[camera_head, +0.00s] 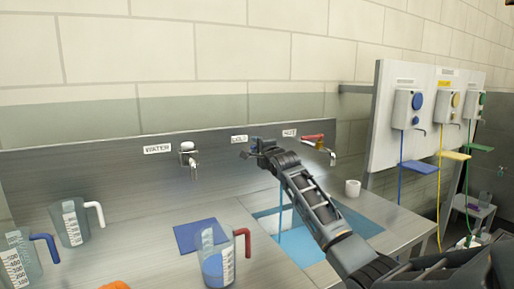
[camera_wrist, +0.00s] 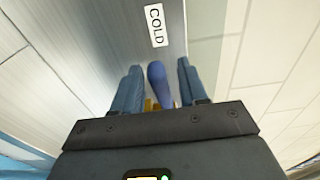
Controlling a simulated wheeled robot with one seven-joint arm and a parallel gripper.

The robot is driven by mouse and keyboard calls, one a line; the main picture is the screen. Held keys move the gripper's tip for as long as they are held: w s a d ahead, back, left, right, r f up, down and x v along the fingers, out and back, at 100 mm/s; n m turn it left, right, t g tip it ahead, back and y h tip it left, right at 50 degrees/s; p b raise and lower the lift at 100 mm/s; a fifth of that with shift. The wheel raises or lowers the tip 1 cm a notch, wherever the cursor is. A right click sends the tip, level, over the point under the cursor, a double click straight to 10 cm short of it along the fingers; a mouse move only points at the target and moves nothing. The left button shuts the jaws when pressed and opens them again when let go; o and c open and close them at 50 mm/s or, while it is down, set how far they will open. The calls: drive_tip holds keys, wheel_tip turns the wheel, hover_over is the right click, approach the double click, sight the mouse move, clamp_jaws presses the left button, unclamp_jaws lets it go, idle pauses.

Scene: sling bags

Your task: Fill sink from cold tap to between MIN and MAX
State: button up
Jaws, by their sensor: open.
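The cold tap's blue lever (camera_wrist: 157,85) stands between the two fingers of my open gripper (camera_wrist: 159,67) in the wrist view, under the COLD label (camera_wrist: 155,25). I cannot tell whether a finger touches it. In the head view my gripper (camera_head: 257,149) is at the wall below the COLD label (camera_head: 239,139) and hides most of that tap. A thin blue stream (camera_head: 281,208) runs down beside my arm into the sink (camera_head: 262,213). Blue water (camera_head: 298,246) shows in the sink. My arm covers part of the sink, and I cannot make out MIN or MAX marks.
The hot tap (camera_head: 318,145) with a red lever is right of my gripper; the water tap (camera_head: 188,155) is left. A red-handled jug (camera_head: 217,265) with blue liquid, a blue mat (camera_head: 195,235), other jugs (camera_head: 70,224) and a white cup (camera_head: 352,188) stand on the counter.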

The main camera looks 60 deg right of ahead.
drive_tip(key=shift+c, duration=0.2)
clamp_jaws()
idle(0.4)
